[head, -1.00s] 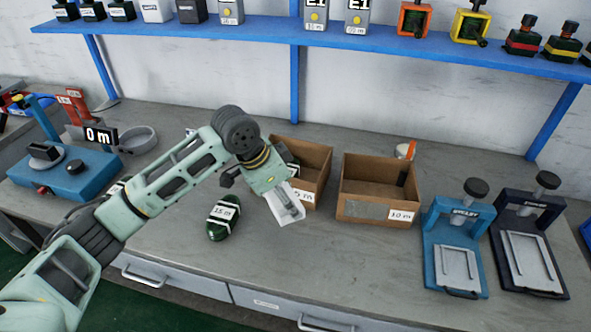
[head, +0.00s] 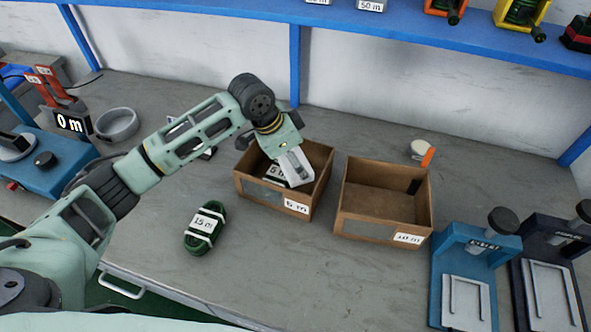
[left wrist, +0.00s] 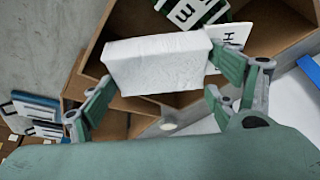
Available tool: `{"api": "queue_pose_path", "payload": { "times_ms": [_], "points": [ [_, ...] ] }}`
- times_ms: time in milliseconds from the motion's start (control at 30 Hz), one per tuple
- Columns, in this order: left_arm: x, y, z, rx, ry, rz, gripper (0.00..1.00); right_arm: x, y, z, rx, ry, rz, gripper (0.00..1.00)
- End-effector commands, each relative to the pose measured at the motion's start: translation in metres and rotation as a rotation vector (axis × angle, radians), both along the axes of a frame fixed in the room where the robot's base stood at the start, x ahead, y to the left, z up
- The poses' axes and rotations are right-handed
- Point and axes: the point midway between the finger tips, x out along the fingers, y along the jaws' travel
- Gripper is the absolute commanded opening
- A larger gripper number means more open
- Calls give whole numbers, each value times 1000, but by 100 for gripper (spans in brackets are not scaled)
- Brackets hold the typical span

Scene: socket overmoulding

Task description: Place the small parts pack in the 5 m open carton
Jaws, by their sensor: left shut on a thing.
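My left gripper (head: 284,143) is shut on the small parts pack (head: 297,167), a plain white block. It holds the pack over the 5 m open carton (head: 310,179), a brown box with a white label on its front. In the left wrist view the pack (left wrist: 155,62) sits between the two fingers, above the carton's opening. A coil with a white label (head: 273,174) lies in the carton, partly hidden by the gripper and pack. I cannot tell whether the pack touches anything inside. My right gripper is not in view.
The open 10 m carton (head: 343,221) stands to the right, and a green 15 m coil (head: 205,228) lies to the left. Blue (head: 467,262) and dark (head: 551,262) fixtures stand at the right. A grey bowl (head: 117,124) is at the left.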

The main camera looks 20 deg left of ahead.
Motion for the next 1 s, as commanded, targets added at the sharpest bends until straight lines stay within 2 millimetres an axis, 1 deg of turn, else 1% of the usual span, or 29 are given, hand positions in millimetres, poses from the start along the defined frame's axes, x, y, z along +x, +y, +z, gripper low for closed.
{"api": "queue_pose_path", "payload": {
  "times_ms": [67,133,200,300,433,567,800,933,967,1000],
  "points": [
    [0,0,-8,-1,1,0,55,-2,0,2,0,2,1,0],
    [-1,0,-19,-2,3,0,55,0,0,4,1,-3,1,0],
    [-1,-1,-32,-1,2,0,55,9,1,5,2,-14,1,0],
    [0,-1,-45,-1,0,0,55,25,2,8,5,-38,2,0],
    [0,-1,-51,-1,-2,-1,55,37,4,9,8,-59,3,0],
    [0,0,-51,-1,-2,-1,55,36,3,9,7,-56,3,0],
    [0,0,-55,-1,-2,0,55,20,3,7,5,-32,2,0],
    [0,0,-59,-1,-2,0,55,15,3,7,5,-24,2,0],
    [0,0,-59,-1,-2,-1,84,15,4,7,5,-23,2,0],
    [0,0,-59,-1,-2,-1,88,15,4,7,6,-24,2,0]
  ]
}}
